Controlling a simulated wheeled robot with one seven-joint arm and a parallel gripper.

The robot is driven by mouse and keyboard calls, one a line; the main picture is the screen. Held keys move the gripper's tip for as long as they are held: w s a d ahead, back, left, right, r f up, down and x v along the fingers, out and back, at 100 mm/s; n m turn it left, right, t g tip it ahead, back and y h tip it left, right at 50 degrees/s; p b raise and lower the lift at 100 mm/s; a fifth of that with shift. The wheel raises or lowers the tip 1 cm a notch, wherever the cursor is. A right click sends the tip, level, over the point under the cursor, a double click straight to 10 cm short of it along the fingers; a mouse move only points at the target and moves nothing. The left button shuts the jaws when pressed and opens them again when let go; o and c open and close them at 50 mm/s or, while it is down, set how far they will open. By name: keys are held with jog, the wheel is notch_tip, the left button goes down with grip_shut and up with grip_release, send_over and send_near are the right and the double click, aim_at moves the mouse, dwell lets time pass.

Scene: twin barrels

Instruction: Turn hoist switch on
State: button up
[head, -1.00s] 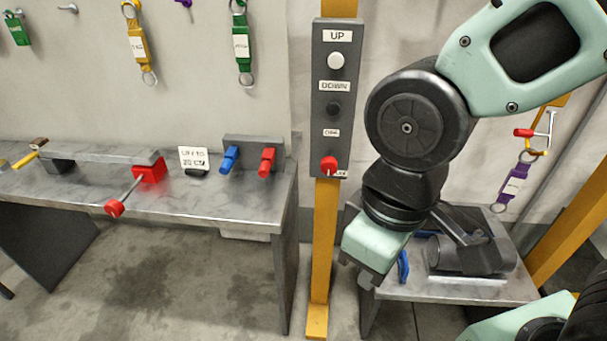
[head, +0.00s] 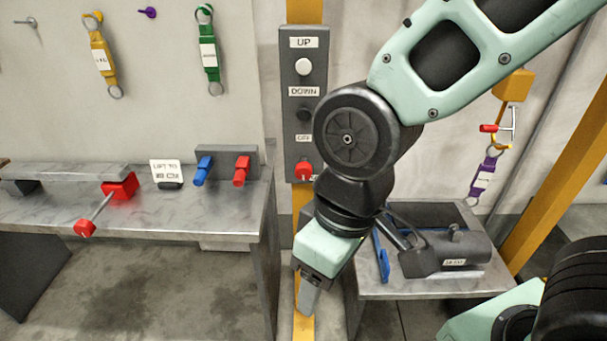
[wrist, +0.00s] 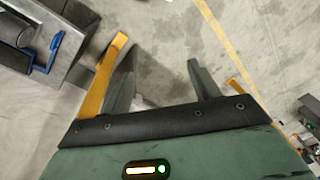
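The grey hoist control panel (head: 304,125) is fixed to a yellow post in the head view. It has a white button labelled UP, a dark button labelled DOWN, and a red switch knob (head: 303,171) at the bottom. A label reading OFF sits above the knob; a label below it is partly hidden. My gripper (head: 309,300) hangs below the panel and to its lower right, pointing down in front of the post's foot, touching nothing I can make out. In the wrist view its fingers (wrist: 160,85) are apart with nothing between them. The panel is not in the wrist view.
A metal bench (head: 200,220) at left carries a red clamp (head: 119,187) and blue and red handles. A smaller table (head: 440,284) at right holds a dark grey device (head: 445,255) and a blue tool. The yellow post (head: 304,210) stands between them.

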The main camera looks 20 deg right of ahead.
jog(key=w+a+f+m+y, duration=0.1)
jog(key=w+a+f, duration=0.3)
jog(key=a+f, duration=0.15)
jog(key=m+t+h+b, duration=0.2)
jog(key=t+h+b, duration=0.2)
jog(key=t+h, duration=0.9)
send_near(303, 175)
jog(key=w+d+t+y+p, duration=0.1)
jog(key=w+d, duration=0.1)
jog(key=w, duration=0.1)
jog(key=w+d+t+y+p, duration=0.1)
jog(key=w+d+p, duration=0.1)
jog(key=w, duration=0.1)
jog(key=w+d+f+t+y+p, duration=0.1)
jog(key=w+d+p, duration=0.1)
jog(key=w, duration=0.1)
jog(key=shift+d+f+t+y, duration=0.1)
jog(key=shift+d+t+y, duration=0.2)
jog(key=shift+d, duration=0.05)
jog(key=shift+c, duration=0.3)
jog(key=c, duration=0.9)
